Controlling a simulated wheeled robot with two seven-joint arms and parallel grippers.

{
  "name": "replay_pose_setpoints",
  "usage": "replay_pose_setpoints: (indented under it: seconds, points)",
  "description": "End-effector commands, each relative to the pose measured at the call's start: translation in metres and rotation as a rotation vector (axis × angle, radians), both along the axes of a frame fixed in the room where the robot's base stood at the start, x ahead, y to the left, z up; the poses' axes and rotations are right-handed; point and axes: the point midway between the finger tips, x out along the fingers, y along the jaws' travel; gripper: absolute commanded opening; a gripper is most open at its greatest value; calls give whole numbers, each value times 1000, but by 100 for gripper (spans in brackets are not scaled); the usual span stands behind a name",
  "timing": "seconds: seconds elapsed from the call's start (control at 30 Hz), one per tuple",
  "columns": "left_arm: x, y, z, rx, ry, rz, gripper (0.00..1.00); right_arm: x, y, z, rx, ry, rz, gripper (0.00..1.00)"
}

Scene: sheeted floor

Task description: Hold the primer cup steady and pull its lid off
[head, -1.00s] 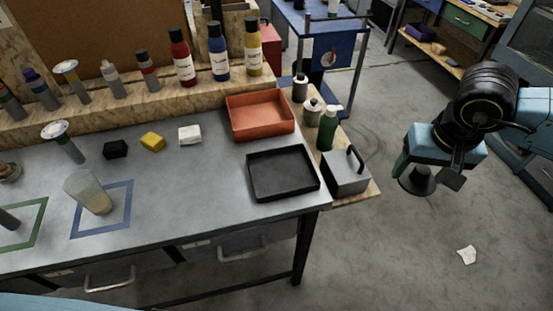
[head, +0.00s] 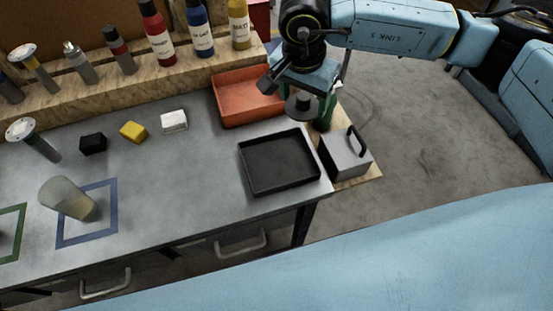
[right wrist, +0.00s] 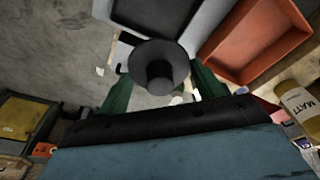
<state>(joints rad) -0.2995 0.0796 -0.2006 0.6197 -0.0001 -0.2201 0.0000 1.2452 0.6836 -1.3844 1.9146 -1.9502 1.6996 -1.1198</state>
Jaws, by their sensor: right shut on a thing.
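A translucent, pale beige cup (head: 68,200), which I take to be the primer cup, stands at the blue outlined square on the grey bench, with no lid visible on it. My right gripper (head: 303,92) is shut on a dark round lid-like piece (head: 299,106), a disc with a narrower stub. In the head view it is by the bench's right end, well away from the cup. The right wrist view shows the same dark piece (right wrist: 158,68) between the green fingers of the gripper (right wrist: 158,88). My left gripper is not in view.
A black tray (head: 278,190) and an orange tray (head: 232,115) lie at the bench's right, with a grey box with a handle (head: 343,157) beside them. Black (head: 93,143), yellow (head: 133,131) and white (head: 174,121) blocks lie behind the cup. Bottles stand on the back ledge.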

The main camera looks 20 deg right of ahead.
Motion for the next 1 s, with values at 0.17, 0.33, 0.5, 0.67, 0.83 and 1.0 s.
replay_pose_setpoints:
  seconds: [0.17,0.33,0.5,0.67,0.83,1.0]
  points:
    - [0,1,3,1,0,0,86,0,16,-6,0,4,-412,40]
    - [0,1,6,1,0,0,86,-1,28,-11,0,6,-820,40]
    - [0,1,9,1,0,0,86,-3,41,-17,-1,6,-1232,40]
    - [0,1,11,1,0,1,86,-6,52,-23,-2,7,-1621,40]
    - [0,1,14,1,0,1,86,-10,63,-29,-2,7,-2032,40]
    - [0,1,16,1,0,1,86,-15,73,-36,-2,7,-2435,40]
